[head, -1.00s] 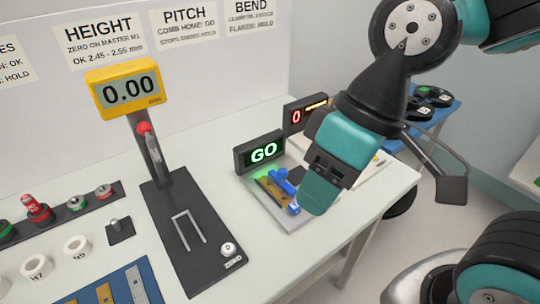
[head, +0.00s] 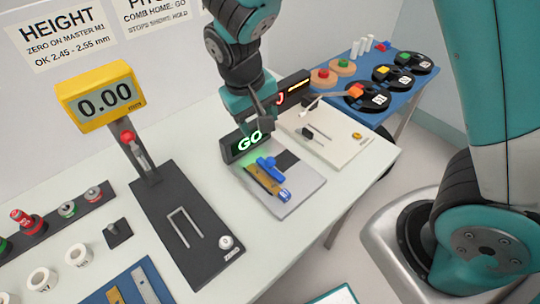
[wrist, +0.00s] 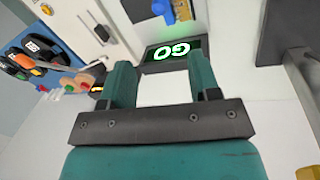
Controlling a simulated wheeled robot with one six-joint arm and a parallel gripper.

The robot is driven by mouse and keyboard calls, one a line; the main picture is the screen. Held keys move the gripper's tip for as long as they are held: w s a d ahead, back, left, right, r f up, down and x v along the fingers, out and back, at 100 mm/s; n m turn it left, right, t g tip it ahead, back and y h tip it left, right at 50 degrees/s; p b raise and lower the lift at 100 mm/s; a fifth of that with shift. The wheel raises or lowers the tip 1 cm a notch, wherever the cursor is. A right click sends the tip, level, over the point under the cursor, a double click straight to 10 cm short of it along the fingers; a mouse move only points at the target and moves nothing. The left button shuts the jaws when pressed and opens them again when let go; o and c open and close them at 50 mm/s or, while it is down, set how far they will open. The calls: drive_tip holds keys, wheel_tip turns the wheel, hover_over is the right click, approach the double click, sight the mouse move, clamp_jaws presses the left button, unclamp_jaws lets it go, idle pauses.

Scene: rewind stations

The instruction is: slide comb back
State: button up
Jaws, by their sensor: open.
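The pitch fixture is a light grey plate (head: 296,204) on the white table. A blue comb (head: 270,168) sits on it, beside a brass-coloured strip (head: 263,180). The display behind the plate (head: 241,144) reads GO in green. The comb also shows at the top of the wrist view (wrist: 165,10), beyond the lit GO display (wrist: 176,52). My gripper (wrist: 163,80) is open and empty, its two teal fingers apart. In the head view it is above and behind the GO display, away from the comb.
The yellow height gauge (head: 100,96) stands left on a black base (head: 190,235). A bend fixture (head: 335,130) with a red-lit display is right of the plate. A blue table (head: 398,100) with spools stands at the back right. White rings and a blue tray are front left.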

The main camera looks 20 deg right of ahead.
sight(270, 159)
drive_tip(key=d+f, duration=0.1)
drive_tip(key=f, duration=0.4)
drive_tip(key=d+f+p, duration=0.1)
drive_tip(key=f, duration=0.4)
drive_tip(key=d+f, duration=0.1)
drive_tip(key=f, duration=0.4)
drive_tip(key=shift+w+p, duration=0.15)
drive_tip(key=shift+p, duration=0.15)
